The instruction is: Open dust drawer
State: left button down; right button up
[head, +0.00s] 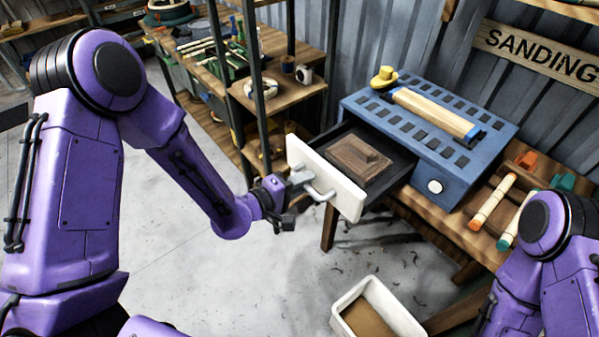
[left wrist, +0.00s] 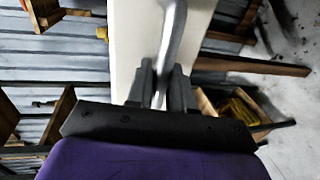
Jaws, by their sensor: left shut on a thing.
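The dust drawer (head: 326,178) has a white front and a dark inside, and it stands pulled out of the blue slotted sanding box (head: 462,176). A brown block-like pile (head: 357,160) lies in the drawer. My left gripper (head: 303,183) is at the drawer front, shut on the metal drawer handle (head: 322,196). In the left wrist view the fingers (left wrist: 162,88) close around the silver handle (left wrist: 173,35), with the white drawer front (left wrist: 135,40) behind it. My right arm shows at the lower right, but its gripper is out of view.
A white bin (head: 378,310) with brown contents stands on the floor below the drawer. Wooden rods with coloured ends (head: 493,200) lie on the workbench at right. A wooden shelf (head: 285,98) stands behind my left arm.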

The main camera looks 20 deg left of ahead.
pick_arm(q)
jog(key=shift+s+a, duration=0.15)
jog(key=shift+s, duration=0.15)
pick_arm(e)
jog(key=shift+w+a, duration=0.1)
jog(key=shift+w, duration=0.2)
pick_arm(q)
jog(key=c, duration=1.2)
grip_release()
jog(key=p+v, duration=0.2)
jog(key=v, duration=0.8)
jog(key=shift+s+a, duration=0.25)
pick_arm(e)
notch_tip(320, 180, up, 2)
jog(key=shift+r, duration=0.15)
